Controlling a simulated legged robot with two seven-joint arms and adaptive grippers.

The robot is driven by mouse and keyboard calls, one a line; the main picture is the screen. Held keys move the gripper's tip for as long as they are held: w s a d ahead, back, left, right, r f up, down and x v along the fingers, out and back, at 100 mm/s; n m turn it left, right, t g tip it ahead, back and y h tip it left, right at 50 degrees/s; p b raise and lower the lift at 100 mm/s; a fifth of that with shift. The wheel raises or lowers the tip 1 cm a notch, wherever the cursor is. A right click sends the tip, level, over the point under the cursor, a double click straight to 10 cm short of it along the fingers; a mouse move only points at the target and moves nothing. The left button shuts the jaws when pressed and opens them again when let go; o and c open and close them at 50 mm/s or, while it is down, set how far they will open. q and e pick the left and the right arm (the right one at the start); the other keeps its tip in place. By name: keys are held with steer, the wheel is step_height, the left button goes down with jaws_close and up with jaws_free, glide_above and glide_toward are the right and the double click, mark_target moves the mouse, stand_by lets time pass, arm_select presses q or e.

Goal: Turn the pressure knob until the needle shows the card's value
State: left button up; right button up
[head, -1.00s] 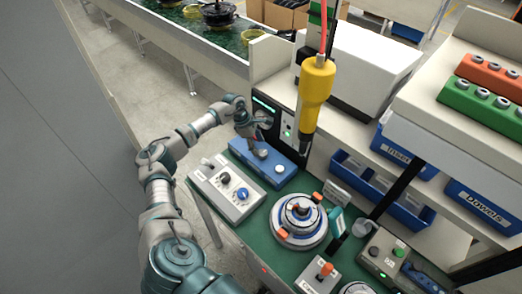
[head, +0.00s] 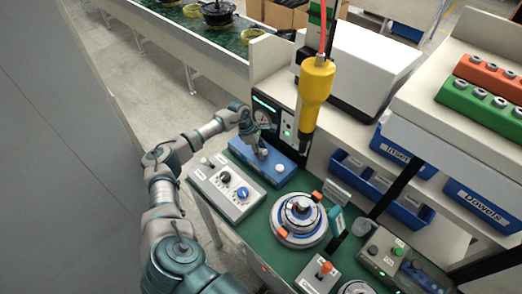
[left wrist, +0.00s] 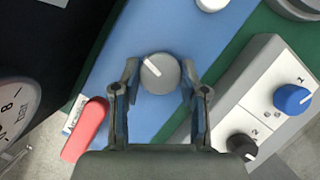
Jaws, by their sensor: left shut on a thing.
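The grey pressure knob (left wrist: 160,73) with a white pointer line sits on the blue box (head: 274,172), which also shows in the wrist view (left wrist: 130,45). My left gripper (left wrist: 160,85) has its two fingers on either side of the knob and is shut on it; in the head view it is at the back of the box (head: 261,153). The knob's line points to the upper left. The gauge (head: 264,118) is behind the gripper, partly hidden by my arm. Its dial edge (left wrist: 14,112) shows in the wrist view, but no needle reading is clear. I cannot make out a card's value. My right gripper is not in view.
A red lever (left wrist: 85,130) lies left of the gripper in the wrist view. A grey switch box (head: 226,190) with black and blue knobs stands in front of the blue box. A yellow tool (head: 316,92) hangs to the right. A round motor fixture (head: 299,219) sits on the green bench.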

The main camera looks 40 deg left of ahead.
arm_select(q)
steer(key=shift+r+n, duration=0.1)
steer(key=shift+n, duration=0.2)
steer(key=o, duration=1.1)
steer(key=shift+w, duration=0.1)
steer(key=shift+a, duration=0.1)
steer(key=v, duration=1.1)
steer(key=shift+a+r, duration=0.15)
steer(key=shift+r, duration=0.15)
